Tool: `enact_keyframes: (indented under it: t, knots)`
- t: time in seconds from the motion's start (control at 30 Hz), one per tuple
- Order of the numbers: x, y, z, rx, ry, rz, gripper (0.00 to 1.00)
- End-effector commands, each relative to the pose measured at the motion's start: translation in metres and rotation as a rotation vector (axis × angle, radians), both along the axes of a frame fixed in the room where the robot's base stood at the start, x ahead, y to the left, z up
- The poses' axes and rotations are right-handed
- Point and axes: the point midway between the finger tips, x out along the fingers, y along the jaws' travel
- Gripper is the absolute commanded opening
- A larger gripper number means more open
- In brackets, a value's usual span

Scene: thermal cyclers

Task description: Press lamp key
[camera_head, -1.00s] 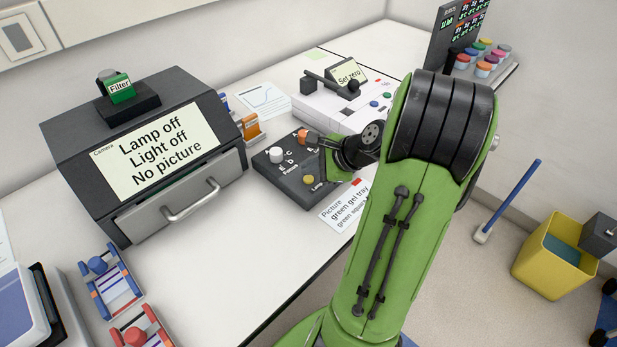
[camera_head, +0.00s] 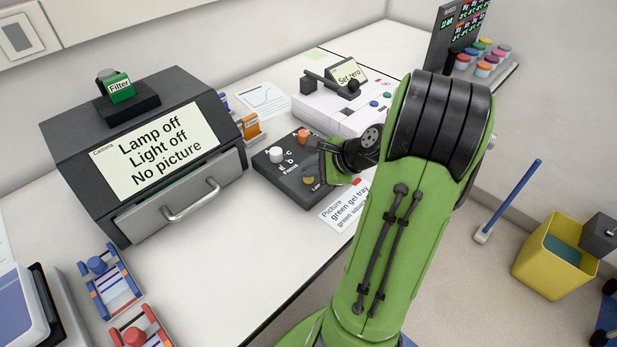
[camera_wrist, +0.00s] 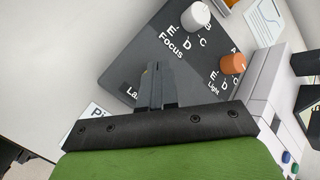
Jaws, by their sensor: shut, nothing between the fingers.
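The dark control box (camera_head: 266,170) lies on the bench with a white knob (camera_head: 276,154), an orange knob (camera_head: 303,136) and a yellow lamp key (camera_head: 309,180). In the wrist view my gripper's fingertips (camera_wrist: 153,68) point at the box near the half-hidden "Lamp" label. The key is mostly hidden there; I cannot tell whether the fingers touch it. The camera unit's display (camera_head: 157,150) reads "Lamp off, Light off, No picture".
The camera unit (camera_head: 75,165) with its drawer stands left of the box. A white instrument (camera_head: 350,115) with a "Set zero" card is behind and right. A paper card (camera_head: 340,211) lies in front of the box. Coloured racks (camera_head: 110,285) stand at the front left.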

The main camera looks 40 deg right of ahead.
Motion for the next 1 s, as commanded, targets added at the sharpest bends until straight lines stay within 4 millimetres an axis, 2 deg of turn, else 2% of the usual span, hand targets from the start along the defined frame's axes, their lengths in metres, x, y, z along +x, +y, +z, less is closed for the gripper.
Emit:
enact_keyframes:
  t: [0.73,1.0]
  knots:
    - [0.000,0.000,-0.006,0.001,0.001,0.000,0.00]
    - [0.000,0.000,0.007,0.001,0.001,0.000,0.00]
